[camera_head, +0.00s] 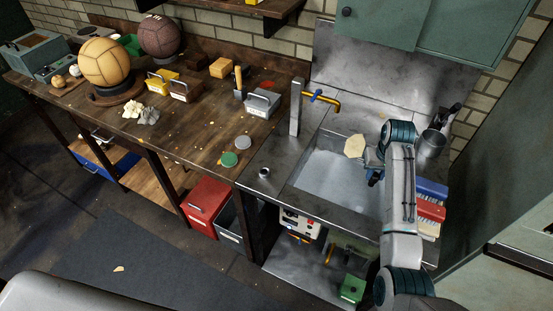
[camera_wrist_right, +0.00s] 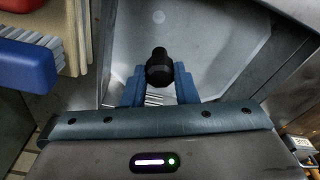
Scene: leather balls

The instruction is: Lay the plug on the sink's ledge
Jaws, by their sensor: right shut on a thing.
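My right gripper (camera_head: 374,176) is over the right part of the steel sink (camera_head: 335,178), its jaws pointing down toward the basin. In the right wrist view its two blue fingers (camera_wrist_right: 159,88) are shut on a black plug (camera_wrist_right: 158,68), with the plug's rounded dark end showing beyond the fingertips. The sink's ledge (camera_head: 272,160) is the bare metal to the left of the basin. My left gripper is not in view.
A brass tap (camera_head: 325,100) stands behind the basin. A pale yellow lump (camera_head: 355,146) shows beside my right wrist. Brushes with blue and red backs (camera_head: 431,208) lie right of the sink; a metal cup (camera_head: 430,143) stands behind them. A small round object (camera_head: 264,173) sits on the left ledge.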

